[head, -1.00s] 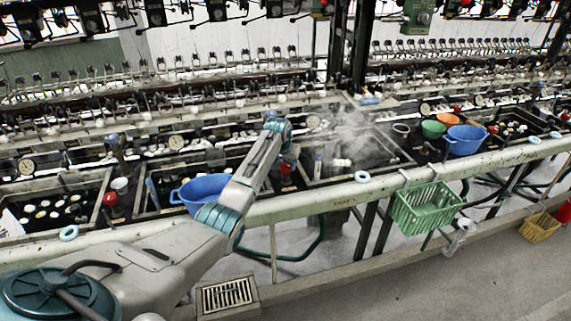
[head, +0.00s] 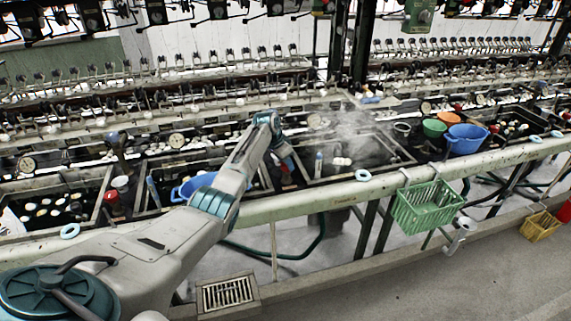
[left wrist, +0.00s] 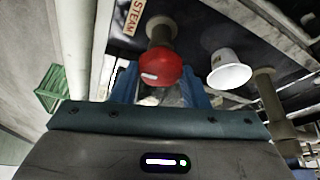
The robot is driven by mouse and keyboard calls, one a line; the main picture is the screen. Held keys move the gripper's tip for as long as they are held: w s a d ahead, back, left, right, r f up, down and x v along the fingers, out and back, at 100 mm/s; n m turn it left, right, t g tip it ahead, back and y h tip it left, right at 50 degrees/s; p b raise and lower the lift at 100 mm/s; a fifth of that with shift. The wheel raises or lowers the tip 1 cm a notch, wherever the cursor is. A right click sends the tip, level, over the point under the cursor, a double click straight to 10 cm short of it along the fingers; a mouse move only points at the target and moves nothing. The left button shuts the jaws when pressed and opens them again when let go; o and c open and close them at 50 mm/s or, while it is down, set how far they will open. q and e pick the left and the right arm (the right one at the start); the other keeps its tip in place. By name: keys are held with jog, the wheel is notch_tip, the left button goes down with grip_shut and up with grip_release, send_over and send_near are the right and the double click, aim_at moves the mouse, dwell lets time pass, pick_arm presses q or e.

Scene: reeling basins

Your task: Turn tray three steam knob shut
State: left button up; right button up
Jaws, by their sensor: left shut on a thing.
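The red steam knob (left wrist: 160,67) shows in the left wrist view on a short brown stem, beside a STEAM label (left wrist: 133,18). The blue fingers of my left gripper (left wrist: 160,88) stand on both sides of it, and the gripper is shut on it. In the head view my left gripper (head: 284,156) reaches down to the knob at the basins' front rail, where the gripper hides much of the knob. A white knob (left wrist: 229,72) is just right of the red one in the wrist view. My right gripper is in neither view.
Steam rises over the basin (head: 350,150) right of my gripper. A blue bowl (head: 192,187) is partly behind my left arm. A green basket (head: 427,206) hangs on the front rail (head: 300,203). More bowls (head: 465,139) stand at the right. The floor in front is mostly clear.

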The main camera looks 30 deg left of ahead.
pick_arm(q)
jog(key=shift+m, duration=0.6)
jog(key=o, duration=1)
jog(key=shift+c, duration=0.2)
jog(key=shift+s+a+r+b, duration=0.1)
jog(key=shift+a+r+b, duration=0.1)
jog(key=shift+r+b, duration=0.3)
jog(key=b+v, duration=0.1)
jog(key=v, duration=0.8)
jog(key=shift+r+b, duration=0.35)
jog(key=shift+b, duration=0.05)
jog(key=shift+s+a, duration=0.1)
jog(key=shift+a, duration=0.05)
